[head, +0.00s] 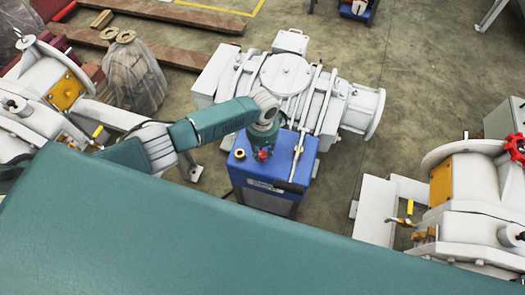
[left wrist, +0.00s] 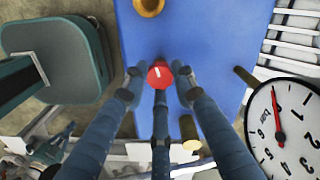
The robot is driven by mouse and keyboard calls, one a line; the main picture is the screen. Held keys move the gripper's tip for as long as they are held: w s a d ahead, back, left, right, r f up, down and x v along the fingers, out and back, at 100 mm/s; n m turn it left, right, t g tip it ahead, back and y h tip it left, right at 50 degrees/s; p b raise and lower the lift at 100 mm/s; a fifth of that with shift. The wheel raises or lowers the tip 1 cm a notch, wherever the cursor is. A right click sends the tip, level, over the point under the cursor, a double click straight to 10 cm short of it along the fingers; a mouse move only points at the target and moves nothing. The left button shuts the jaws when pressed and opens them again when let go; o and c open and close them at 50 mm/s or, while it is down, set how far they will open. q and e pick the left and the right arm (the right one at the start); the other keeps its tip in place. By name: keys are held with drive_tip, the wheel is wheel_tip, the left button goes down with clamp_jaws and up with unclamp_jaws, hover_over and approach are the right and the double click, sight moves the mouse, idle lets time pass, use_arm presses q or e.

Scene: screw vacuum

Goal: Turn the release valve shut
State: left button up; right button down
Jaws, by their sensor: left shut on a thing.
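The release valve is a red knob with a white mark (left wrist: 160,74). It sits on the blue vacuum pump unit (head: 243,174), whose blue top also shows in the left wrist view (left wrist: 200,30). In the head view the red knob (head: 262,155) shows just under my left gripper (head: 262,150). In the left wrist view the three fingers of my left gripper (left wrist: 160,82) close around the knob from above, their tips at its rim. The fingers and wrist hide part of the knob in the head view. My right gripper is in neither view.
A round gauge with a red needle (left wrist: 288,130) is right of the fingers. A brass fitting (left wrist: 150,5) and a brass post (left wrist: 190,132) stand nearby. White machinery (head: 285,75) is behind the pump. Another machine with a red handwheel (head: 515,146) is at right.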

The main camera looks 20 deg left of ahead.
sight(262, 155)
use_arm(q)
drive_tip(key=shift+m, duration=1.3)
drive_tip(key=o, duration=1.2)
drive_tip(key=shift+c, duration=0.2)
drive_tip(key=shift+r, duration=0.3)
wheel_tip(262, 155, up, 12)
drive_tip(key=shift+f, duration=0.2)
drive_tip(key=shift+s+f, duration=0.1)
